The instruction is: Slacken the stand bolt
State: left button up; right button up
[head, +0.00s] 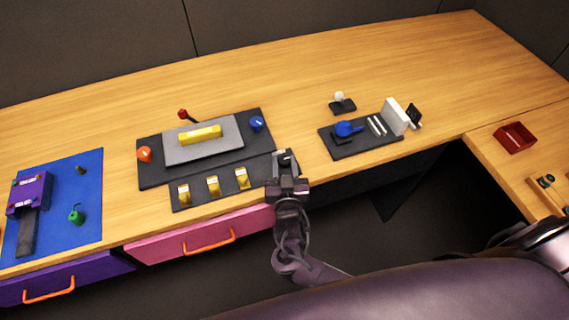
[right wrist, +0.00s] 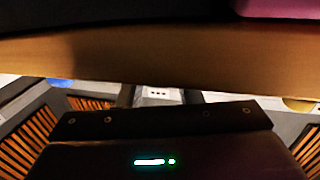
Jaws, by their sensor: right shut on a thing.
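My right gripper (head: 286,160) is over the right end of the dark switch strip (head: 200,202), at the table's front edge. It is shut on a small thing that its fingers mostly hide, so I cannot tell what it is. No part is clearly recognisable as the stand bolt. A dark stand-like panel (head: 372,146) to the right carries a blue knob (head: 346,128) and a white upright plate (head: 394,117). The right wrist view shows the wooden edge (right wrist: 150,55) close up and a small grey block (right wrist: 158,95). My left gripper is not in view.
A dark panel (head: 150,174) has a yellow bar (head: 200,134), an orange knob (head: 144,154) and a red-tipped lever (head: 184,115). A purple device (head: 30,194) stands on a blue mat (head: 88,165). The table's back is clear.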

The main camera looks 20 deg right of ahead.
jog(key=shift+y, duration=0.3)
jog(key=shift+s+d+n+y+p, duration=0.15)
jog(key=shift+n+y+p, duration=0.3)
jog(key=shift+n+y, duration=0.3)
jog(key=shift+d+n+y, duration=0.15)
jog(key=shift+n+y, duration=0.5)
jog(key=shift+y, duration=0.5)
jog(key=n+y, duration=0.2)
jog(key=y, duration=0.1)
jog(key=shift+d+p, duration=0.1)
jog(key=shift+p, duration=0.2)
jog(key=shift+d+n+g+y, duration=0.1)
jog(key=shift+n+g+y, duration=0.4)
jog(key=shift+n+y, duration=1)
jog(key=shift+y, duration=0.5)
jog(key=o, duration=0.9)
